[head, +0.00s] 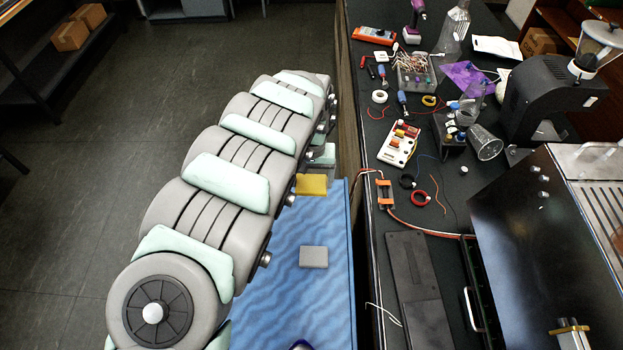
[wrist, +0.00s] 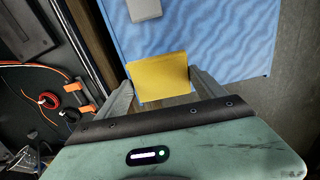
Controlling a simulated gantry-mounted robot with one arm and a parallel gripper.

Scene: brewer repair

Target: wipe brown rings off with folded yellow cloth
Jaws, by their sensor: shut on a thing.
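The folded yellow cloth (wrist: 160,80) is between the two fingers of my gripper (wrist: 163,88) in the wrist view, and the gripper is shut on it. In the head view the yellow cloth (head: 312,185) shows at the far edge of the blue rippled mat (head: 325,220), just beyond my arm. My gripper (head: 321,160) is partly hidden there behind my arm. I cannot tell whether the cloth touches the surface under it. I can make out no brown rings in either view.
A grey block (head: 313,257) lies on the blue mat. To the right, a dark bench (head: 450,205) holds a grinder (head: 550,95), a large dark machine (head: 540,240), an orange clip (head: 385,194), cables and a white switch board (head: 399,143). Open floor lies left.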

